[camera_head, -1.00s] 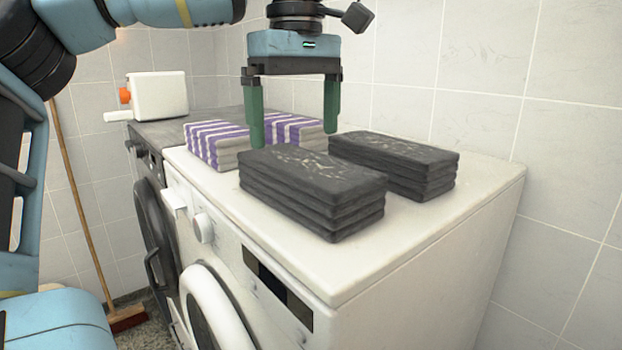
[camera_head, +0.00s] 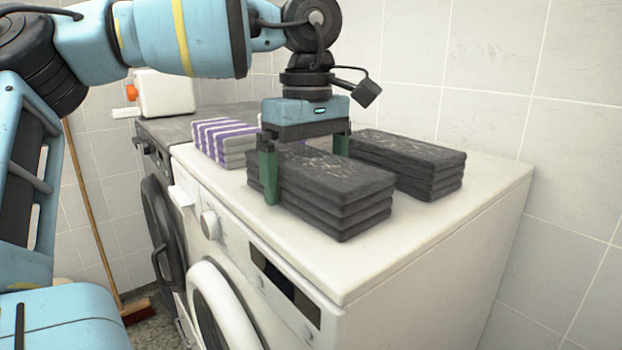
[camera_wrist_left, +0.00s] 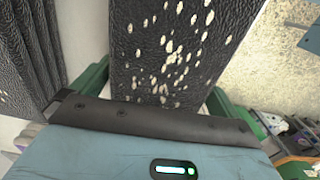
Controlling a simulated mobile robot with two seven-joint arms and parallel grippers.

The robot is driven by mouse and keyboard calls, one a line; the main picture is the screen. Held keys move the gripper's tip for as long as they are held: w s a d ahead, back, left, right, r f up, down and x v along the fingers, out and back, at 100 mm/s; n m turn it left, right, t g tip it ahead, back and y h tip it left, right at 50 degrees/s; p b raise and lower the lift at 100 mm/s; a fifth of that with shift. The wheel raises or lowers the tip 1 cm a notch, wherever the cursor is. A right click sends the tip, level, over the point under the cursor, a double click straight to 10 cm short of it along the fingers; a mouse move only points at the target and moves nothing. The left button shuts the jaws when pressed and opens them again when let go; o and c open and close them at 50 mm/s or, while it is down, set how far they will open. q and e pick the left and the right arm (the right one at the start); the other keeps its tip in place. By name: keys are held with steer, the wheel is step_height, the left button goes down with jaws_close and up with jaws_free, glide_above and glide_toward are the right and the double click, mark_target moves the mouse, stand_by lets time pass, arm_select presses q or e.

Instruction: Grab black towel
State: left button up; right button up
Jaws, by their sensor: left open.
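A folded black towel (camera_head: 335,190) lies near the front edge of the white washing machine's top. A second folded black towel (camera_head: 410,165) lies behind it to the right. My left gripper (camera_head: 307,172) points down over the left end of the front towel, its green fingers open. One finger is on the near side of the towel; the other is partly hidden behind it. In the left wrist view the speckled towel (camera_wrist_left: 165,50) lies between the two fingers (camera_wrist_left: 155,85). I cannot tell whether they touch it. My right gripper is not in view.
Purple-and-white striped towels (camera_head: 222,142) lie to the left on the white washing machine (camera_head: 400,235). A dark machine (camera_head: 165,128) beside it carries a white container (camera_head: 165,92). Tiled walls stand close behind. The white top's right front is clear.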

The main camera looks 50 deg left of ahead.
mark_target(308, 158)
arm_select(q)
steer(key=c, duration=0.9)
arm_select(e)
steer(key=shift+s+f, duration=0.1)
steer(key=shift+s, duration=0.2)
arm_select(q)
steer(key=shift+r, duration=0.1)
steer(key=shift+r, duration=1.65)
steer(key=s+d+r+b, duration=0.1)
steer(key=s+d+b, duration=0.1)
steer(key=s+d, duration=0.7)
steer(key=shift+s+d+r, duration=0.3)
steer(key=shift+s+d, duration=0.1)
steer(key=shift+s, duration=1.4)
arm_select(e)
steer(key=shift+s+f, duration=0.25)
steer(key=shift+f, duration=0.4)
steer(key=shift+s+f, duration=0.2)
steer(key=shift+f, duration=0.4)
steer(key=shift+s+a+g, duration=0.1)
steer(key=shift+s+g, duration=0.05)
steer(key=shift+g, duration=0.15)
